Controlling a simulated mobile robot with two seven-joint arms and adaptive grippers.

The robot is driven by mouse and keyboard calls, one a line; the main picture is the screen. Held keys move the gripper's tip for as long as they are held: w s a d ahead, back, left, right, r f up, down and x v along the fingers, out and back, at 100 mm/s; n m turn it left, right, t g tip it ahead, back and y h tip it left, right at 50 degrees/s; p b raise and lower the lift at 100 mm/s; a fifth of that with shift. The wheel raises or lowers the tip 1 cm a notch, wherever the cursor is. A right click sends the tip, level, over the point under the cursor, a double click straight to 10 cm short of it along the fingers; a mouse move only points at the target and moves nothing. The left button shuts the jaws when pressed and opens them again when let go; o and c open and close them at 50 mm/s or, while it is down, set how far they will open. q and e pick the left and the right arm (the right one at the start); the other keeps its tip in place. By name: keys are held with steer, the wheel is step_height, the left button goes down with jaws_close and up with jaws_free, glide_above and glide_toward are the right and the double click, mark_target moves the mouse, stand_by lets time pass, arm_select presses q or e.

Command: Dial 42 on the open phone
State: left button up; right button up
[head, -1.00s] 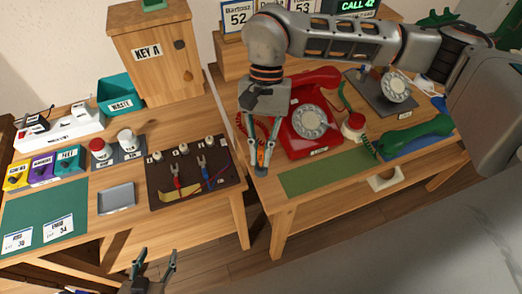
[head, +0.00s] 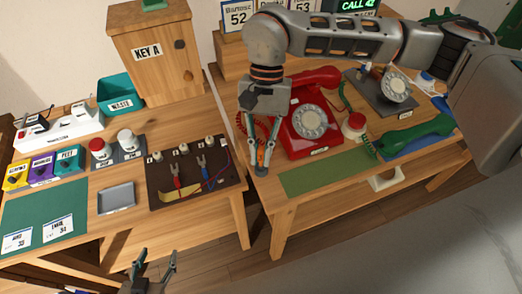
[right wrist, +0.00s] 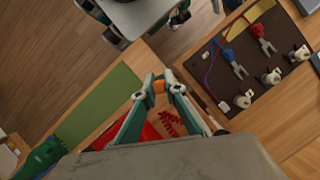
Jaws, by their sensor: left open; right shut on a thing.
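The open phone (head: 397,88) is a grey dial mounted on a dark plate, at the back right of the right table. A red phone (head: 309,130) with a white dial and its red handset on top stands nearer, in the middle of that table. My right gripper (head: 262,160) is at the table's left front, left of the red phone. It is shut on a small orange thing (right wrist: 159,87), whose lower part is hard to make out. My left gripper (head: 154,262) is open and empty at the bottom, in front of the left table.
A green handset (head: 415,135) lies on a blue mat at the right. A red-capped item (head: 354,124) stands beside the red phone. A green mat (head: 325,174) at the front is bare. A screen (head: 357,5) reads CALL 42. A tool board (head: 160,195) lies on the left table.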

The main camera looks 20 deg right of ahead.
steer(key=shift+f+b, duration=0.6)
steer(key=shift+f, duration=0.7)
steer(key=shift+r, duration=0.1)
steer(key=o, duration=0.8)
steer(key=shift+o, duration=0.2)
steer(key=shift+r, duration=0.1)
steer(key=v, duration=1.1)
steer(key=shift+w+d+r, duration=0.15)
steer(key=shift+w+r, duration=0.05)
steer(key=shift+r, duration=0.15)
